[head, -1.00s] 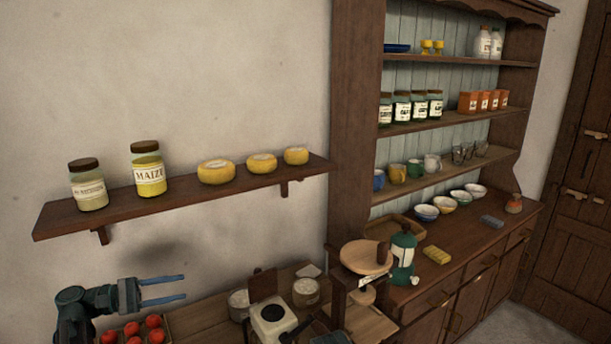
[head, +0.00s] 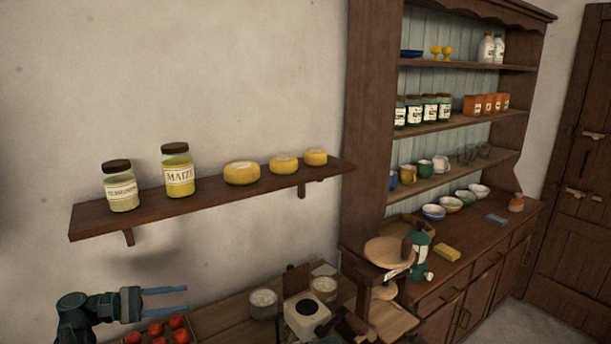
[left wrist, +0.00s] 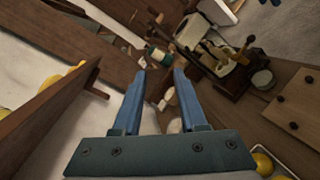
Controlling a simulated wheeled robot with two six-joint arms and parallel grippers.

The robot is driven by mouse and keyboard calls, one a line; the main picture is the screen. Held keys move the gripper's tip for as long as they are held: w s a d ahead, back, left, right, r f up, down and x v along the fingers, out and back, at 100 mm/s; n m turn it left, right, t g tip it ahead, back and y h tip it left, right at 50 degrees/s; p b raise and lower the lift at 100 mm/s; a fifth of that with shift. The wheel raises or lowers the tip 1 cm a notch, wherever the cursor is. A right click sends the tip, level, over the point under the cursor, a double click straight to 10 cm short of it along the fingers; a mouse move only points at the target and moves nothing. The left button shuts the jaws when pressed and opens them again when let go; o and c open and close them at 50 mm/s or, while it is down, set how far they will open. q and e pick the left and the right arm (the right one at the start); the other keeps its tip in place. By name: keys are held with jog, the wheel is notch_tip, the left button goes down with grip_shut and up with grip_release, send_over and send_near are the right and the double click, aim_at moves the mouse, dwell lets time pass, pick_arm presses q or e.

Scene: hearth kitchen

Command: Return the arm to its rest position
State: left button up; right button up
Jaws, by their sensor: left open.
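My left gripper (head: 186,299) is at the lower left of the head view, with its blue fingers apart and nothing between them. It is below the wall shelf (head: 150,219) and above a crate of red tomatoes or similar round fruit (head: 156,330). In the left wrist view the two fingers (left wrist: 160,72) also stand apart and empty. My right gripper is in neither view.
The wall shelf holds a jar marked MAIZE (head: 178,172), another jar (head: 121,188) and yellow cheeses (head: 241,173). A dresser (head: 369,120) with crockery stands right.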

pick_arm(q)
jog(key=s+d+f+m+g+y, duration=0.25)
jog(key=d+f, duration=0.35)
jog(key=d, duration=0.3)
jog(key=s+d+f+m+g+y, duration=0.25)
jog(key=d+f, duration=0.25)
jog(key=d, duration=0.3)
jog(key=s+d+f+m+g+y, duration=0.1)
jog(key=s+d+f+m+y, duration=0.7)
jog(key=s+m+y, duration=0.3)
jog(key=shift+s+f+y, duration=0.25)
jog(key=shift+f+y, duration=0.3)
jog(key=shift+y, duration=0.15)
